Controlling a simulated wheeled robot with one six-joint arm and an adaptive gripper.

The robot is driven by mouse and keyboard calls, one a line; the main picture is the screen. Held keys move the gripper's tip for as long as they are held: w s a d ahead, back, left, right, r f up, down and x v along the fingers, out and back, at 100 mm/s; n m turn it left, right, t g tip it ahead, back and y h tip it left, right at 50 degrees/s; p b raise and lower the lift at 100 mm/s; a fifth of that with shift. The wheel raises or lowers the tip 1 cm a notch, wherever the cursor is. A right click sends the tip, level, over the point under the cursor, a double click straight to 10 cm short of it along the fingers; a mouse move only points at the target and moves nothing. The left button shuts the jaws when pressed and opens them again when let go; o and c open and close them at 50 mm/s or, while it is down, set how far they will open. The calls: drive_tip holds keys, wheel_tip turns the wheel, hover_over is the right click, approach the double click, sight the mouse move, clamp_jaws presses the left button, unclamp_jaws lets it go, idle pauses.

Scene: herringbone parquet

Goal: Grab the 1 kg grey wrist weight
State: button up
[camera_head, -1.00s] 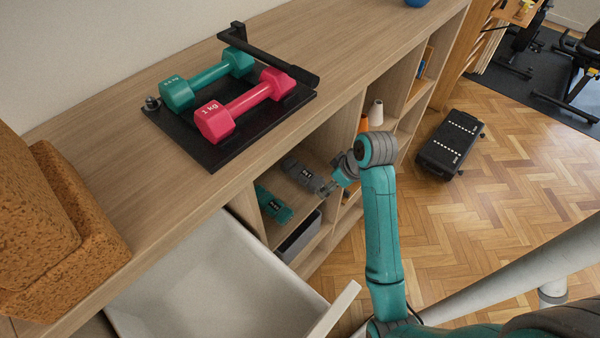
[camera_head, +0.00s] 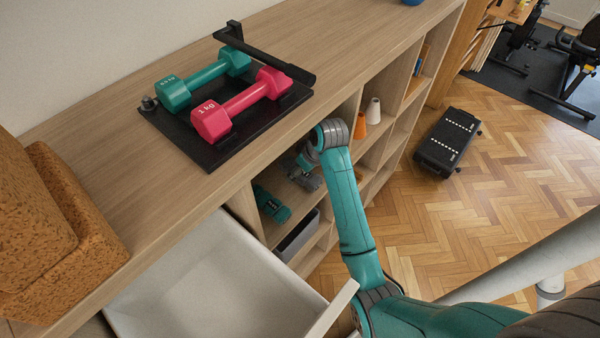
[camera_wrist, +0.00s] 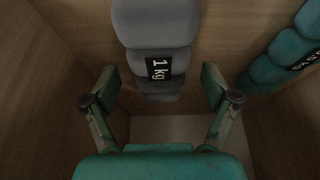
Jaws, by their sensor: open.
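The grey wrist weight (camera_wrist: 155,35) lies in a shelf compartment, with its black "1 kg" label facing my wrist camera. My gripper (camera_wrist: 160,93) is open, and its two fingers stand to the left and right of the weight's near end. I cannot tell whether either finger touches it. In the head view my gripper (camera_head: 305,178) is inside the compartment, and my arm hides most of the weight there. A teal wrist weight (camera_wrist: 290,55) lies to the right in the wrist view; it also shows in the head view (camera_head: 270,204).
An open white drawer (camera_head: 215,285) juts out at the lower left. Above, a black rack (camera_head: 200,150) holds teal (camera_head: 205,80) and pink (camera_head: 240,105) dumbbells. A grey bin (camera_head: 298,237) sits below.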

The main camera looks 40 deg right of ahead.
drive_tip(key=shift+w+f, duration=0.2)
drive_tip(key=shift+f, duration=0.25)
clamp_jaws()
drive_tip(key=shift+r, duration=0.2)
